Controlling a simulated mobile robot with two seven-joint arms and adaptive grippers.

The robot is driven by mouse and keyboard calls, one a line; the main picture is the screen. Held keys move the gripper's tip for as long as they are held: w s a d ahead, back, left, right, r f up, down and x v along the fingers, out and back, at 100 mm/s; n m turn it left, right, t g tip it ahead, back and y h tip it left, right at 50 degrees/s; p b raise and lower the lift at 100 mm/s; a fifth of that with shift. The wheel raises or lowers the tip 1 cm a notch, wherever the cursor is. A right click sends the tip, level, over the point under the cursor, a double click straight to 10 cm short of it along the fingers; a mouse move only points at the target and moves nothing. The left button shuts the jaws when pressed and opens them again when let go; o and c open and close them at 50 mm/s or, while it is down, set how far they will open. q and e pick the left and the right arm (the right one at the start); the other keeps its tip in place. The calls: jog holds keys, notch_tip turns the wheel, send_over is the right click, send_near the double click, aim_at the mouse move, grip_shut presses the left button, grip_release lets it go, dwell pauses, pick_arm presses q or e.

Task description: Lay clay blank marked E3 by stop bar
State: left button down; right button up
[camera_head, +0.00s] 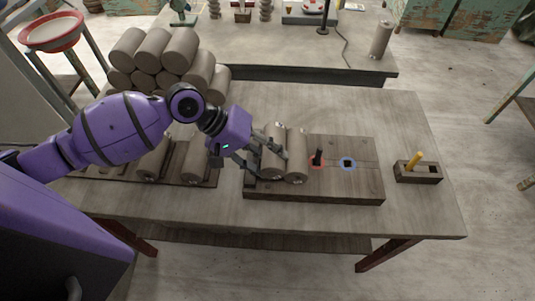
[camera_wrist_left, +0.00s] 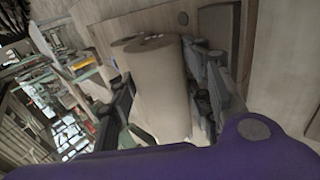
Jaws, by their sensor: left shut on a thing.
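My left gripper (camera_head: 273,160) is shut on a pale clay blank (camera_head: 273,152) at the left part of a wooden board (camera_head: 345,186). In the left wrist view the held clay blank (camera_wrist_left: 157,85) lies between the two fingers (camera_wrist_left: 160,100). A second blank (camera_head: 297,153) lies close beside it on the right, nearly parallel. Whether the two touch is unclear. No E3 mark is legible. A dark raised edge at the board's left end (camera_head: 250,186), perhaps the stop bar, is partly hidden by my gripper. My right gripper is not in view.
The board has a red ring with a black upright piece (camera_head: 318,157) and a blue-ringed hole (camera_head: 348,163). A small box with a yellow stick (camera_head: 415,164) stands at right. More blanks lie on a left rack (camera_head: 195,160) and in a stack (camera_head: 165,50) behind. The table's right front is clear.

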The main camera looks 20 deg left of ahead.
pick_arm(q)
jog(key=shift+s+a+f, duration=0.2)
jog(key=shift+f, duration=0.3)
jog(key=shift+s+a+f, duration=0.2)
jog(key=shift+f, duration=0.3)
jog(key=c, duration=1.1)
grip_release()
jog(key=shift+o, duration=1.4)
jog(key=shift+w, duration=0.1)
jog(key=shift+w+f, duration=0.1)
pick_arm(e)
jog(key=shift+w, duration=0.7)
pick_arm(q)
jog(key=shift+a, duration=0.2)
jog(key=shift+r, duration=0.2)
jog(key=v, duration=1.2)
jog(key=shift+r, duration=0.15)
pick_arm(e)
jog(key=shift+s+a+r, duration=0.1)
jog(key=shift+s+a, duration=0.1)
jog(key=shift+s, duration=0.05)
